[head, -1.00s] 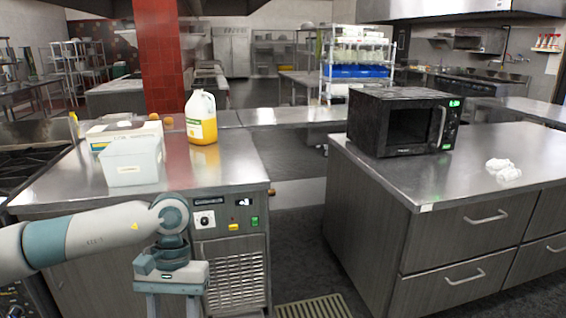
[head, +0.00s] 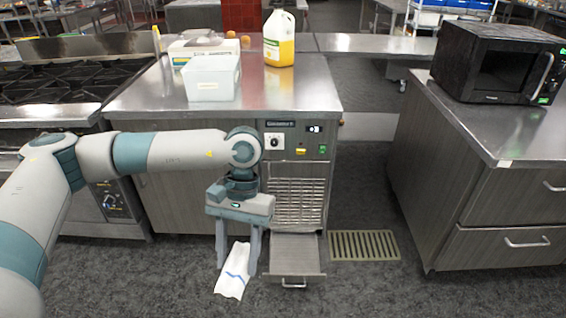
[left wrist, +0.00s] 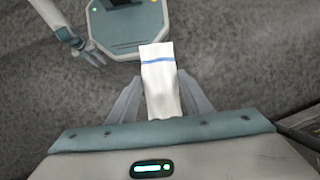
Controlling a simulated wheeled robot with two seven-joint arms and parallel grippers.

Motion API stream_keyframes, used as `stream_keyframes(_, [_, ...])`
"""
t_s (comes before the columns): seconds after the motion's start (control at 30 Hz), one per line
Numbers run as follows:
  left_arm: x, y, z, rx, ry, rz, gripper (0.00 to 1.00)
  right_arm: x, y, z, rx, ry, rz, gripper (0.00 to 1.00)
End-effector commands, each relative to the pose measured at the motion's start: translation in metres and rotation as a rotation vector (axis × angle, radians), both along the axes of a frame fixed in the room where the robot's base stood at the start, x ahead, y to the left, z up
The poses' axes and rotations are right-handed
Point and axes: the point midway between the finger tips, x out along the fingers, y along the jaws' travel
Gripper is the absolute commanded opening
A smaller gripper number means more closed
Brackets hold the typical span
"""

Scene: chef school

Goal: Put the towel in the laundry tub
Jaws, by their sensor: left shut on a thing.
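The towel (head: 233,272) is white with a blue stripe and hangs below my left gripper (head: 239,262), above the dark floor. My left gripper is shut on it; in the left wrist view the towel (left wrist: 161,85) sits between the two fingers (left wrist: 160,100). A white open-topped tub (head: 212,82) stands on the steel counter, above and behind the gripper; I cannot tell for sure whether it is the laundry tub. My right gripper (left wrist: 85,50) shows small near the top left of the left wrist view; its opening is too small to judge.
The steel counter (head: 300,92) also bears a yellow jug (head: 279,45) and a white box. A low tray (head: 294,262) juts out below the grille, close right of the towel. A stove (head: 50,85) stands left, a microwave (head: 497,65) on the right counter.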

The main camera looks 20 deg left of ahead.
Motion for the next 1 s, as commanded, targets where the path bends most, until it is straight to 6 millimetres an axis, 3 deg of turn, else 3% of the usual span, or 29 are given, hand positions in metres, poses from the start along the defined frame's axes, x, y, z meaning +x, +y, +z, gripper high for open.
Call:
stream_keyframes(0.4, [-0.025, -0.001, -0.097, -0.001, 0.005, -0.001, 0.20, 0.001, 0.000, 0.000, 0.001, -0.001, -0.001, 0.31])
stream_keyframes(0.5, [-0.031, -0.001, -0.114, -0.001, 0.004, -0.001, 0.20, 0.001, 0.000, 0.000, 0.001, -0.001, -0.001, 0.31])
stream_keyframes(0.67, [-0.035, 0.000, -0.126, 0.000, 0.000, -0.001, 0.20, 0.001, 0.000, 0.001, 0.001, -0.001, -0.001, 0.31])
stream_keyframes(1.0, [-0.035, 0.000, -0.126, 0.001, -0.001, -0.001, 0.20, 0.001, 0.000, 0.000, 0.001, -0.001, -0.001, 0.31])
